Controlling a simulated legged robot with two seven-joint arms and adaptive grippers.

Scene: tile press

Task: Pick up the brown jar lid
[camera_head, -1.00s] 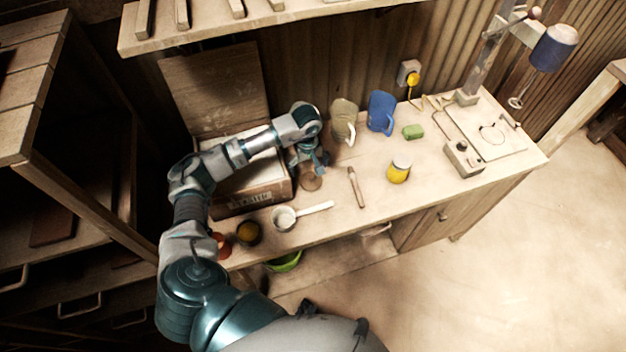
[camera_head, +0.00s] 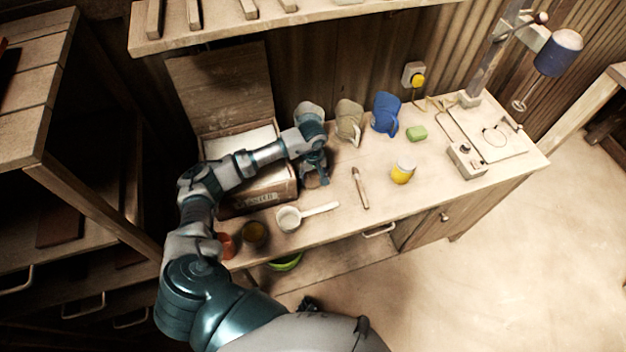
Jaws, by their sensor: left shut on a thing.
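My left gripper (camera_head: 316,178) is low over the workbench (camera_head: 335,222), just right of the open box, with its fingers pointing down. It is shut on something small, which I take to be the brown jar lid. The lid is hidden by the fingers or too small to make out now; a flat brown round piece showed under the fingers a second ago. My right gripper is not in view.
An open box (camera_head: 262,200) stands left of the gripper. A brush-like tool (camera_head: 360,188), white scoop (camera_head: 289,218), yellow jar (camera_head: 403,172), beige jug (camera_head: 348,122), blue jug (camera_head: 385,115) and green block (camera_head: 417,133) are around it. The bench front is mostly clear.

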